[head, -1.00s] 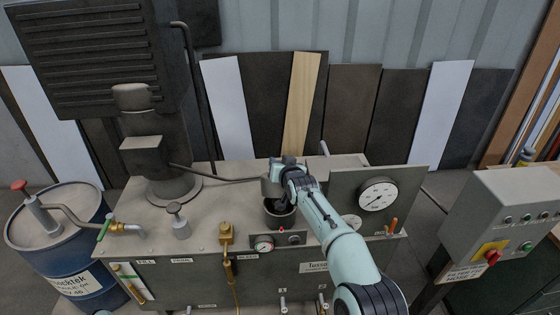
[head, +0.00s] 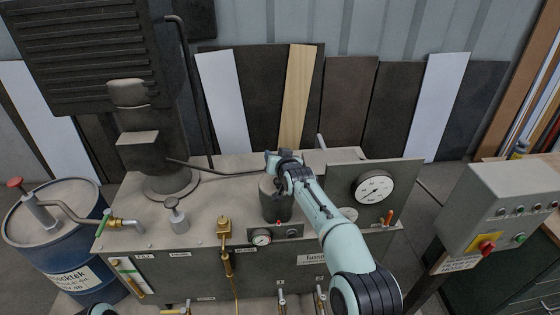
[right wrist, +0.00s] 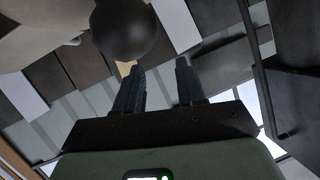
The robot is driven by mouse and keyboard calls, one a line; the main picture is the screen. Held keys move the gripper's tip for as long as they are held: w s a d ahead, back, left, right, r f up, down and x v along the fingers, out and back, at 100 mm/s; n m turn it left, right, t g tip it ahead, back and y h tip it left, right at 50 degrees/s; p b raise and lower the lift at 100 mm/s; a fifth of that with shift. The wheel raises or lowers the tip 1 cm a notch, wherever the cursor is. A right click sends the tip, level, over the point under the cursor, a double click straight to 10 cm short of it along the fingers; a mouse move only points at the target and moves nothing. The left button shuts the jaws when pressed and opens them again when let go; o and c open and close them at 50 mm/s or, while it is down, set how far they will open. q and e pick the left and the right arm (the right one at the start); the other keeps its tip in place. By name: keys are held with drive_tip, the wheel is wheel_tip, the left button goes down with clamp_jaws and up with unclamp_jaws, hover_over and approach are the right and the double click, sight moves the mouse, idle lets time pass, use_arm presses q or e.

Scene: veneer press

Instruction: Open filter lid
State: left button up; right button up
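The filter pot (head: 276,204) is a dark grey cylinder on top of the press bench, just behind the small gauge. The front of the pot shows as an unbroken grey wall. My right arm covers part of it, and I cannot tell how its lid sits. My right gripper (head: 283,158) is above and behind the pot. In the right wrist view its two fingers (right wrist: 159,68) stand apart with nothing between them. A dark round knob (right wrist: 124,28) is close beyond the fingers, up and to the left, not gripped. My left gripper is out of view.
A thin pipe (head: 212,170) runs from the pump column to near the pot. A gauge panel (head: 374,190) stands right of my arm. A brass valve (head: 224,230) and grey cap (head: 176,215) stand left. A blue drum (head: 60,240) is far left, a control box (head: 500,215) far right.

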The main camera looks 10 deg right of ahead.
drive_tip(key=shift+s+d+r, duration=0.1)
drive_tip(key=shift+s+r, duration=0.2)
drive_tip(key=shift+s, duration=0.3)
drive_tip(key=v, duration=1.1)
drive_tip(key=shift+s+d, duration=0.15)
drive_tip(key=shift+s, duration=0.25)
